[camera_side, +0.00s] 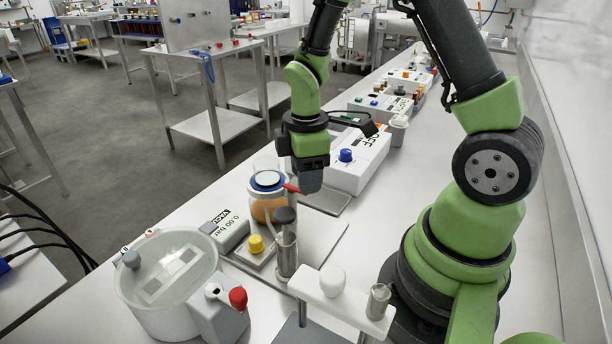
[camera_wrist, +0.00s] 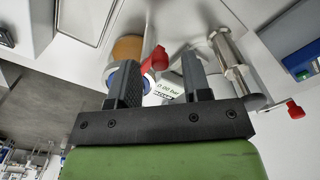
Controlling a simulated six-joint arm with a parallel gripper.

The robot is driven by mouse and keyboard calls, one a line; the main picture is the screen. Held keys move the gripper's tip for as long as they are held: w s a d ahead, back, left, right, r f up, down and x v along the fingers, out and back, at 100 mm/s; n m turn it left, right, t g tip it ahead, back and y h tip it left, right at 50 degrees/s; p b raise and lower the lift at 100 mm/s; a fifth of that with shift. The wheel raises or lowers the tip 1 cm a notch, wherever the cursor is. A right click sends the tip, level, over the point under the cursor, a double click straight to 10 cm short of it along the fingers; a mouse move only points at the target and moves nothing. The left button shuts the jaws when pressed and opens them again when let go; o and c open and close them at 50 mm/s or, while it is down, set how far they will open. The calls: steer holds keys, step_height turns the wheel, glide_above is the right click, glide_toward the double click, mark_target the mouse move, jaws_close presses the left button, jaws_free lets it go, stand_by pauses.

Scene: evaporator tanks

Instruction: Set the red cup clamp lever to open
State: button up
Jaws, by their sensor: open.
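The red cup clamp lever (camera_side: 291,188) sticks out to the right from the rim of a cup (camera_side: 267,212) with orange contents and a blue ring. My gripper (camera_side: 311,180) points down just right of the cup, close to the lever's outer end. In the wrist view the red lever (camera_wrist: 155,60) shows between the two spread fingers of my gripper (camera_wrist: 160,78), beside the orange cup (camera_wrist: 128,48). The fingers are open and hold nothing. I cannot tell whether they touch the lever.
A metal cylinder with a dark top (camera_side: 286,245) stands just in front of the cup. A vacuum display (camera_side: 228,230) and yellow knob (camera_side: 256,243) are beside it. A clear-lidded round tank (camera_side: 168,275) and a separate red knob (camera_side: 238,298) are nearer the camera.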

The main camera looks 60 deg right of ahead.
mark_target(286, 182)
steer(key=shift+f, duration=0.45)
steer(key=shift+c, duration=0.2)
jaws_close()
steer(key=shift+a+m, duration=0.1)
steer(key=shift+m, duration=0.2)
steer(key=shift+w+a+m, duration=0.45)
steer(key=shift+w+m, duration=0.05)
steer(key=shift+m, duration=2.35)
steer(key=shift+w+a+m, duration=0.5)
steer(key=shift+w+m, duration=0.05)
steer(key=shift+m, duration=2.35)
steer(key=shift+w+a+m, duration=0.45)
steer(key=shift+w+m, duration=0.05)
steer(key=shift+m, duration=2.35)
